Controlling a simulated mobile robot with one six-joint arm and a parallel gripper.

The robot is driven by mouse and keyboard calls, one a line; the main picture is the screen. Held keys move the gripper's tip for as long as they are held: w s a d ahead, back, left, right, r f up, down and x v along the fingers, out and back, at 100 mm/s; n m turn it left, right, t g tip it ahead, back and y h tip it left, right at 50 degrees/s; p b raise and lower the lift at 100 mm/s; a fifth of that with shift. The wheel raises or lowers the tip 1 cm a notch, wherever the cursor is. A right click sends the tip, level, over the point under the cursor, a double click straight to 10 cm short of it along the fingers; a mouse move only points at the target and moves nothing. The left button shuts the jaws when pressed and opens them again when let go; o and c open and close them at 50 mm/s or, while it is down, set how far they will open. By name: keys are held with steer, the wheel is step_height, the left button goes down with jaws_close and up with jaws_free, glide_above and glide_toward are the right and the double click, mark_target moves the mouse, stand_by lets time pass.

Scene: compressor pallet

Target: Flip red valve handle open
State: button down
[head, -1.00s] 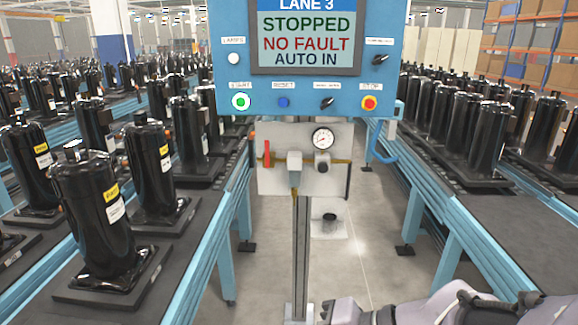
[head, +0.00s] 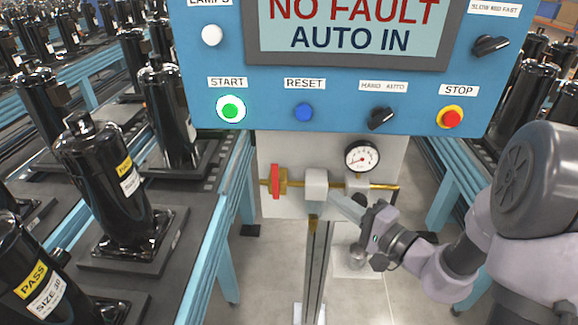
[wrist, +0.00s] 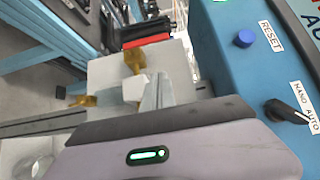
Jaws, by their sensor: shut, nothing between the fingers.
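The red valve handle (head: 275,181) stands upright, crosswise to the horizontal brass pipe (head: 380,186), at the left of the grey panel. In the wrist view the red handle (wrist: 146,41) lies near the top, beyond the brass valve body (wrist: 133,61). My gripper (head: 334,199) is at the right of the handle, in front of the panel by the grey block (head: 316,184). Its fingers (wrist: 156,90) are together and empty, apart from the handle. Whether they touch the block or panel, I cannot tell.
The blue control box (head: 350,95) with START, RESET and STOP buttons hangs just above the panel. A pressure gauge (head: 361,157) sits at the panel's right. A post (head: 316,265) stands below. Conveyors with black compressors (head: 103,180) flank both sides.

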mark_target(310, 182)
steer(key=s+a+x, duration=0.2)
steer(key=x, duration=1)
steer(key=shift+w+a, duration=0.2)
steer(key=shift+a, duration=0.2)
steer(key=shift+d+r, duration=0.1)
